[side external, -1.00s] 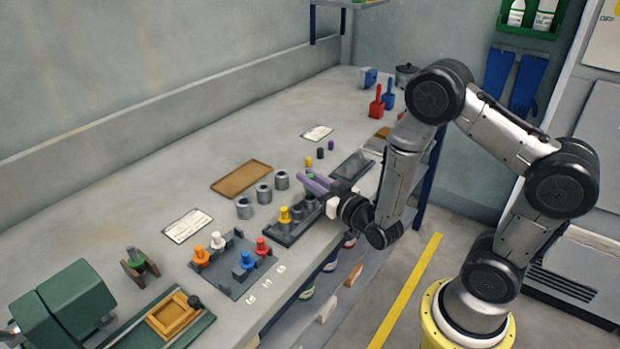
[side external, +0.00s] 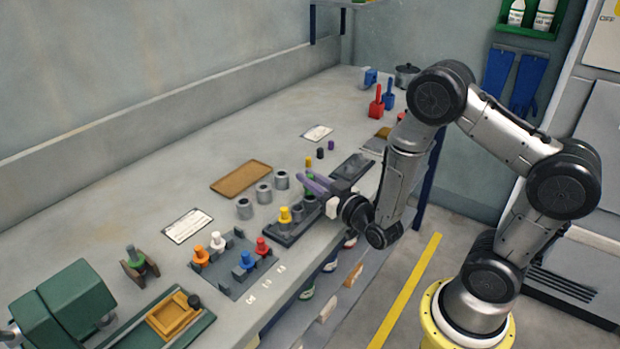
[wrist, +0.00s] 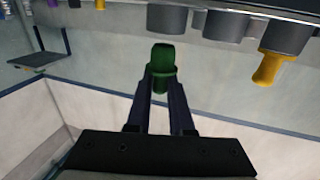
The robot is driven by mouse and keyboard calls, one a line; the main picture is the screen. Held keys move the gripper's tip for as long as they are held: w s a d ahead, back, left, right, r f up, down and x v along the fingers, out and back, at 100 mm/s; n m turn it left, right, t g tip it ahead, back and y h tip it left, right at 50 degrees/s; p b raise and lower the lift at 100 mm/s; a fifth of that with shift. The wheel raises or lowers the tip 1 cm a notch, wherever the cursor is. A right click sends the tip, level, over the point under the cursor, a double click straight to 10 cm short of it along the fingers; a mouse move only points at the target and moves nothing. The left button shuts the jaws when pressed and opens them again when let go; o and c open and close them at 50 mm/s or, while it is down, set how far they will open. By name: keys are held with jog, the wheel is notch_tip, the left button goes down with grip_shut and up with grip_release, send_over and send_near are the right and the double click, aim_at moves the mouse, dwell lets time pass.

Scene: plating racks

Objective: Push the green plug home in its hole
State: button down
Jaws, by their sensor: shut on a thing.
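The green plug (wrist: 161,62) is held between the fingertips of my gripper (wrist: 161,78) in the wrist view, its thicker body clear of the fingers. In the side view, only a bit of green shows behind the purple fingers of my gripper (side external: 311,184). The dark rack (side external: 283,239) lies below and beside the fingers and holds grey sockets (wrist: 227,25). In the wrist view a gap shows between plug and sockets. Which hole is the plug's, I cannot tell.
A yellow plug (side external: 284,216) stands in the rack. Loose grey cylinders (side external: 264,193) and a brown tray (side external: 241,179) lie behind. A grey rack (side external: 232,265) with orange, white, blue and red plugs is at left. The bench behind the tray is clear.

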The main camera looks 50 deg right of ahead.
aim_at(310, 193)
jog(key=shift+f, duration=1.35)
jog(key=shift+f, duration=0.35)
jog(key=shift+r, duration=1.35)
jog(key=shift+f, duration=1.3)
dwell(0.6)
jog(key=c, duration=0.7)
grip_release()
